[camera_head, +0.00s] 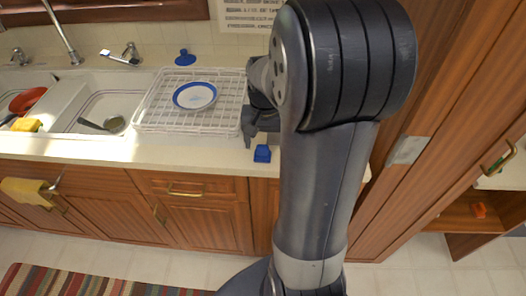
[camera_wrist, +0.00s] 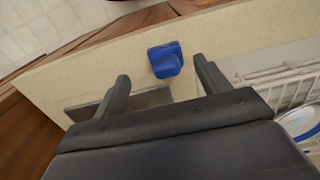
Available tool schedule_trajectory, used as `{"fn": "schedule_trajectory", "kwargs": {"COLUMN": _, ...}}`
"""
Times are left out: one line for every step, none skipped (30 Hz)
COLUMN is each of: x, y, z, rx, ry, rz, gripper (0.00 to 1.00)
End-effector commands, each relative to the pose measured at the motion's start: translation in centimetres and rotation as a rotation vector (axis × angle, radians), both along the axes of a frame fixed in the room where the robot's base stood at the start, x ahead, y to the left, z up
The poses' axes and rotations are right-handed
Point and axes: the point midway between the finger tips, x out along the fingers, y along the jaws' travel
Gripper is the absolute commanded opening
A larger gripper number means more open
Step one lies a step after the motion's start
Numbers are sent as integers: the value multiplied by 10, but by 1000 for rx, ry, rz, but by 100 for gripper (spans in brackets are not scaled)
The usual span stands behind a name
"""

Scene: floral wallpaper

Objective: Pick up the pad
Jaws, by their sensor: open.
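A small blue block-like pad (camera_head: 262,153) lies near the front edge of the counter, right of the dish rack. In the wrist view the blue pad (camera_wrist: 166,60) sits beyond my fingertips, roughly in line with the gap between them. My gripper (camera_head: 260,133) is over the counter just behind the pad, partly hidden by my arm in the head view. In the wrist view my gripper (camera_wrist: 162,72) has its two fingers spread wide with nothing held between them.
A white dish rack (camera_head: 150,122) with a blue-rimmed plate (camera_head: 195,96) stands close left of my gripper. A double sink (camera_head: 78,100) is farther left. A blue stopper-like object (camera_head: 185,57) is behind the rack. A flat grey piece (camera_wrist: 150,98) lies on the counter under my fingers.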

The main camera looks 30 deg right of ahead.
Motion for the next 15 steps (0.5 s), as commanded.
{"fn": "schedule_trajectory", "kwargs": {"x": 1, "y": 0, "z": -3, "rx": 1, "ry": 3, "rz": 1, "gripper": 71}}
{"fn": "schedule_trajectory", "kwargs": {"x": 2, "y": 0, "z": -6, "rx": 1, "ry": 4, "rz": 1, "gripper": 71}}
{"fn": "schedule_trajectory", "kwargs": {"x": 3, "y": 0, "z": -10, "rx": 1, "ry": 4, "rz": 1, "gripper": 71}}
{"fn": "schedule_trajectory", "kwargs": {"x": 4, "y": 0, "z": -13, "rx": 2, "ry": 5, "rz": 1, "gripper": 71}}
{"fn": "schedule_trajectory", "kwargs": {"x": 6, "y": 0, "z": -17, "rx": 2, "ry": 5, "rz": 1, "gripper": 71}}
{"fn": "schedule_trajectory", "kwargs": {"x": 8, "y": 0, "z": -22, "rx": 2, "ry": 5, "rz": 1, "gripper": 71}}
{"fn": "schedule_trajectory", "kwargs": {"x": 9, "y": 0, "z": -26, "rx": 2, "ry": 5, "rz": 1, "gripper": 71}}
{"fn": "schedule_trajectory", "kwargs": {"x": 10, "y": 0, "z": -30, "rx": 2, "ry": 5, "rz": 1, "gripper": 71}}
{"fn": "schedule_trajectory", "kwargs": {"x": 10, "y": 0, "z": -36, "rx": 2, "ry": 6, "rz": 1, "gripper": 71}}
{"fn": "schedule_trajectory", "kwargs": {"x": 10, "y": 0, "z": -40, "rx": 2, "ry": 5, "rz": 0, "gripper": 71}}
{"fn": "schedule_trajectory", "kwargs": {"x": 10, "y": 0, "z": -43, "rx": 2, "ry": 6, "rz": 0, "gripper": 71}}
{"fn": "schedule_trajectory", "kwargs": {"x": 10, "y": 0, "z": -47, "rx": 1, "ry": 4, "rz": 0, "gripper": 71}}
{"fn": "schedule_trajectory", "kwargs": {"x": 11, "y": 0, "z": -49, "rx": 1, "ry": 3, "rz": 0, "gripper": 71}}
{"fn": "schedule_trajectory", "kwargs": {"x": 11, "y": 0, "z": -50, "rx": 0, "ry": 2, "rz": 0, "gripper": 71}}
{"fn": "schedule_trajectory", "kwargs": {"x": 11, "y": 0, "z": -51, "rx": 0, "ry": 2, "rz": 0, "gripper": 71}}
